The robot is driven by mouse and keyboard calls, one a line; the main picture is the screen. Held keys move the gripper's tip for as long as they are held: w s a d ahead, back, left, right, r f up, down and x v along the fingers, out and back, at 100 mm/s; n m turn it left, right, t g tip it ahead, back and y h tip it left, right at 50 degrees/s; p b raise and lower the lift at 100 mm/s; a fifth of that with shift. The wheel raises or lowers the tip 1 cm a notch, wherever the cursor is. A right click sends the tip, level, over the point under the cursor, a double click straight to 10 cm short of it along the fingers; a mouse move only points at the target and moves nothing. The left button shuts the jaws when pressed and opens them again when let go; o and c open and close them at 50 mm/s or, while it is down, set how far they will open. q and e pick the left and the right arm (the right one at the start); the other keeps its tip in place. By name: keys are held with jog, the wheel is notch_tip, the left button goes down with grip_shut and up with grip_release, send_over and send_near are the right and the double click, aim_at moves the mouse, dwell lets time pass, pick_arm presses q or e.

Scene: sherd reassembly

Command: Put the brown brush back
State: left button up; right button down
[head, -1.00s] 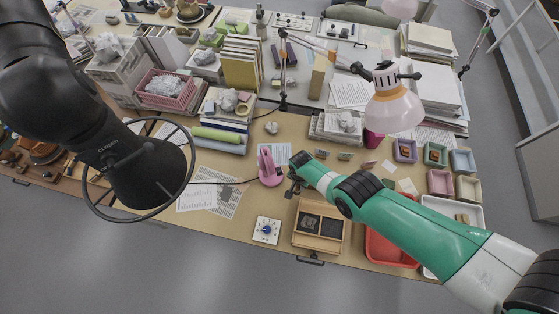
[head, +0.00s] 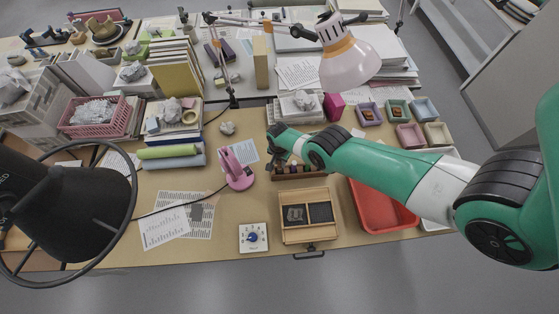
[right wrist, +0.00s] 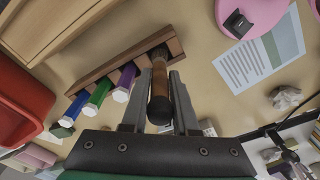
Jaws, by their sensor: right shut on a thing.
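My right gripper (head: 272,150) is shut on the brown brush (right wrist: 160,80), which shows in the right wrist view as a brown handle with a black rounded end. The far end of the brush meets one end of the wooden rack (right wrist: 108,70); I cannot tell whether it sits in a hole. Green, blue (right wrist: 99,92) and purple (right wrist: 124,80) handles stand in the rack beside it. In the head view the rack (head: 312,175) lies under my right forearm, partly hidden. My left gripper is not in view.
A pink stand (head: 237,170) is left of the rack. A wooden box (head: 306,232) and a red tray (head: 385,220) lie in front. A lamp (head: 348,60) hangs behind my right arm.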

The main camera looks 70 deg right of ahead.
aim_at(280, 167)
notch_tip(280, 167, down, 4)
jog(key=b, duration=0.3)
jog(key=shift+f+b, duration=0.1)
jog(key=shift+b, duration=0.3)
jog(key=shift+r, duration=0.25)
jog(key=shift+f, duration=0.15)
jog(key=c, duration=0.7)
grip_release()
jog(key=r+p, duration=1.2)
jog(key=p, duration=0.1)
jog(key=shift+a+r, duration=0.2)
jog(key=shift+a, duration=0.2)
jog(key=shift+f, duration=0.1)
